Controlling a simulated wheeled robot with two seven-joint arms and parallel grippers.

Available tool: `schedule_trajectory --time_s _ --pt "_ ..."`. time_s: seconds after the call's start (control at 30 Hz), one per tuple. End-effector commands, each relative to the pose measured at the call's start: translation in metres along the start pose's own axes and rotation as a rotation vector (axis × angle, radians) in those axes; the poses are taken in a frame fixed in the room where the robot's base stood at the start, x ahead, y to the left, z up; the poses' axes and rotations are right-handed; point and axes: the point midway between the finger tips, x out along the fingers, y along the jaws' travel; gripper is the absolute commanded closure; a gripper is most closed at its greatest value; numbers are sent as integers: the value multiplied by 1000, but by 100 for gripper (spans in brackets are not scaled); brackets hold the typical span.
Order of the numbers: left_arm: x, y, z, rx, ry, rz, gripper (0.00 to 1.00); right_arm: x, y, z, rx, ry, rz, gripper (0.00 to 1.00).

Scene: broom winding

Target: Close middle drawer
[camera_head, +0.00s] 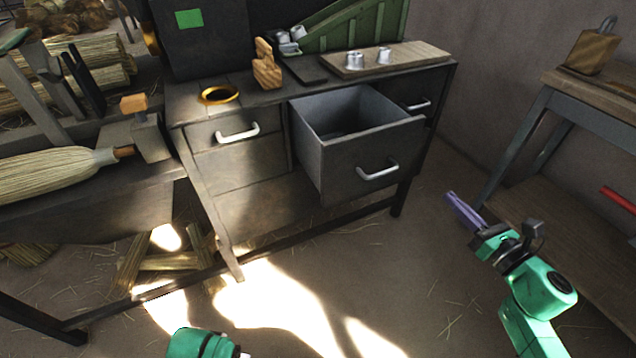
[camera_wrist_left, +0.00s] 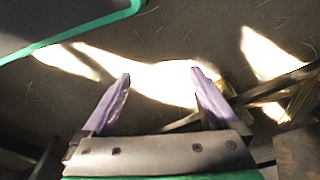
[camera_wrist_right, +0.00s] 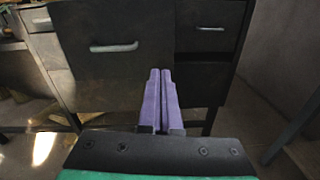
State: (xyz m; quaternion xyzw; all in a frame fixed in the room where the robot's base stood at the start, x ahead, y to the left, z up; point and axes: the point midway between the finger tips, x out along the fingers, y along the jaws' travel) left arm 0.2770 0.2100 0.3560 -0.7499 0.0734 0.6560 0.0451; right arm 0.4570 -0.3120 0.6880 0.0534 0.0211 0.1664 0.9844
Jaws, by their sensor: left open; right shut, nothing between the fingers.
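The middle drawer (camera_head: 352,160) of the dark cabinet is pulled well out in the head view, its grey inside showing. Its front has a pale bar handle (camera_head: 378,170). My right gripper (camera_head: 452,200) is shut and empty, to the right of the drawer front and apart from it in the head view. In the right wrist view, the shut purple fingers (camera_wrist_right: 158,95) point toward the cabinet, and the drawer front (camera_wrist_right: 112,75) with its handle (camera_wrist_right: 113,47) is at the left. My left gripper (camera_wrist_left: 160,92) is open and empty above the floor; its fingers are out of the head view.
The left drawer (camera_head: 237,133) and right drawer (camera_head: 412,95) look shut. The cabinet top holds a gold ring (camera_head: 220,94), a wooden piece (camera_head: 266,66) and a board with metal cups (camera_head: 390,60). A workbench (camera_head: 585,95) stands at the right. Floor in front is clear.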

Motion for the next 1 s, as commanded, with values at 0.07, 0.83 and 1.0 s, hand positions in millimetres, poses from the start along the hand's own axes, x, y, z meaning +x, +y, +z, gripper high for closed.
schedule_trajectory --time_s 0.07,0.83,1.0 --pt "2 0 -2 -1 3 1 5 2 13 4 -101 -17 43 100" --pt "-11 2 -5 1 6 4 5 135 20 14 -113 -22 43 100" --pt "-10 2 -5 2 6 4 5 142 21 13 -112 -19 44 100"
